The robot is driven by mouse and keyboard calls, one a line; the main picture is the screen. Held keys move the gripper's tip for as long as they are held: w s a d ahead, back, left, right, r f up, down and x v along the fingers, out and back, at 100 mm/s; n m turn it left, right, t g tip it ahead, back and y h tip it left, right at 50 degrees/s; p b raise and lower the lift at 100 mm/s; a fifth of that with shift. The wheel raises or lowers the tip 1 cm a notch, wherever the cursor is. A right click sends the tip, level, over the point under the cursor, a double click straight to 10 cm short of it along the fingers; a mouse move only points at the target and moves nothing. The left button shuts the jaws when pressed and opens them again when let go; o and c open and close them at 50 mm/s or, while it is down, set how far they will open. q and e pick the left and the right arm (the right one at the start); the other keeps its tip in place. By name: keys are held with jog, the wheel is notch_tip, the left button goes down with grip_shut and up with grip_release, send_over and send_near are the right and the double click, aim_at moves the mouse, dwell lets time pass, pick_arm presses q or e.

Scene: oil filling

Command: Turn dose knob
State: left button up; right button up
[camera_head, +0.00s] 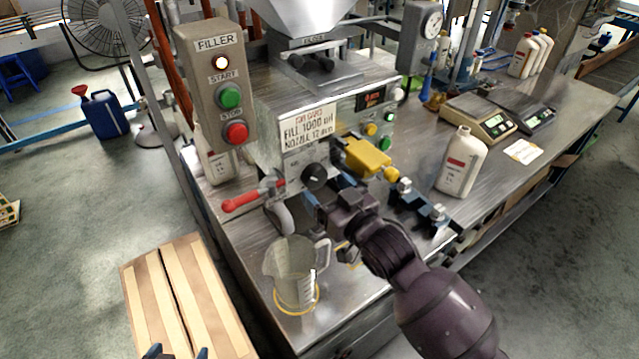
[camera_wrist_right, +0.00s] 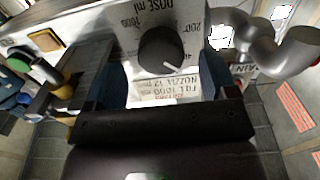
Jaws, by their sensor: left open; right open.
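The black dose knob (camera_head: 314,177) is on the front of the filler below the white dosing card. The right wrist view shows the knob (camera_wrist_right: 161,50) upside down, with a white pointer mark and a "DOSE ml" scale around it. My right gripper (camera_head: 322,202) is close to the panel at the knob. Its fingers are open, one on each side of the knob, with gaps visible between knob and fingers. My left gripper (camera_head: 175,353) shows only its tips at the bottom edge, open and far from the filler.
A red-handled valve (camera_head: 252,196) juts out left of the knob. A clear measuring jug (camera_head: 291,270) stands below the nozzle. A yellow block (camera_head: 367,157) sits right of the knob. A white bottle (camera_head: 462,162) and scales (camera_head: 479,117) stand on the bench.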

pick_arm(q)
jog(key=shift+w+b, duration=0.3)
jog(key=shift+b, duration=0.05)
pick_arm(e)
jog(key=v, duration=0.7)
pick_arm(q)
jog(key=shift+s+f, duration=0.1)
jog(key=shift+f, duration=0.1)
pick_arm(e)
jog(key=shift+s+d, duration=0.1)
jog(key=shift+s, duration=0.05)
jog(key=s+d+f+m+h, duration=0.3)
jog(key=d+f+h, duration=0.4)
jog(key=d+f, duration=0.6)
pick_arm(q)
jog(key=shift+w+d+f+b, duration=0.1)
jog(key=shift+w+f+b, duration=0.25)
jog(key=shift+b, duration=0.5)
pick_arm(e)
jog(key=s+d+f+m+g+h, duration=0.2)
jog(key=s+d+f+g+h, duration=0.1)
jog(key=s+d+f, duration=0.5)
jog(key=s+f, duration=0.3)
jog(key=s, duration=0.1)
jog(key=shift+s+f+m, duration=0.25)
jog(key=shift+s+m, duration=0.15)
